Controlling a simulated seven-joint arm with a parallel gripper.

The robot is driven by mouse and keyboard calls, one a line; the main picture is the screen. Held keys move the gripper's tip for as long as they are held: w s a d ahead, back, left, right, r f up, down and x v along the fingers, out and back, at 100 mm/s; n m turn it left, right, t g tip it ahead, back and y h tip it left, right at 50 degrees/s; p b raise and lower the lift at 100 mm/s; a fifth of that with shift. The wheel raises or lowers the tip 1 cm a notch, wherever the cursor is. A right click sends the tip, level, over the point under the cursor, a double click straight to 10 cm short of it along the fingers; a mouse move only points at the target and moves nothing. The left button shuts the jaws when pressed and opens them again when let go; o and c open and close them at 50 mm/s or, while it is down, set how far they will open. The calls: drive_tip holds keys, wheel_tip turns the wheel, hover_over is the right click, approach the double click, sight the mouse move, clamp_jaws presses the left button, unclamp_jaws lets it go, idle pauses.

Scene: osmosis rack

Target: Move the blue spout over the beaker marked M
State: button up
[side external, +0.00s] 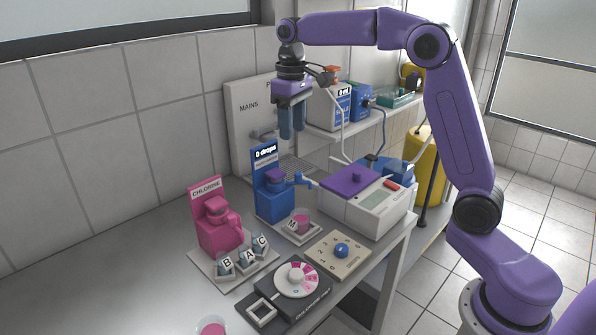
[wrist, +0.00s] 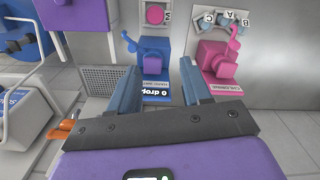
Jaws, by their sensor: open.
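The blue dispenser (side external: 275,202) stands near the wall, with a sign reading "0 drops". Its blue spout (side external: 304,181) points to the right, off to the side of the beaker marked M (side external: 301,222). That beaker holds pink liquid and sits on a pale pad in front of the dispenser. In the wrist view the spout (wrist: 128,41) points up and left, while the M beaker (wrist: 155,14) is at the top edge. My gripper (side external: 292,136) is open and empty, high above and behind the dispenser, fingers down; it also shows in the wrist view (wrist: 158,72).
A pink chlorine dispenser (side external: 218,231) with beakers A, B and C stands left. A white device with a purple lid (side external: 350,180) is close on the right. A dial unit (side external: 295,280) and a beige knob panel (side external: 338,254) lie in front.

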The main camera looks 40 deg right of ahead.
drive_tip(key=m, duration=0.2)
hover_over(298, 173)
wheel_tip(298, 173, down, 17)
drive_tip(key=shift+s+r, duration=0.1)
drive_tip(key=shift+r, duration=0.05)
idle(0.3)
clamp_jaws()
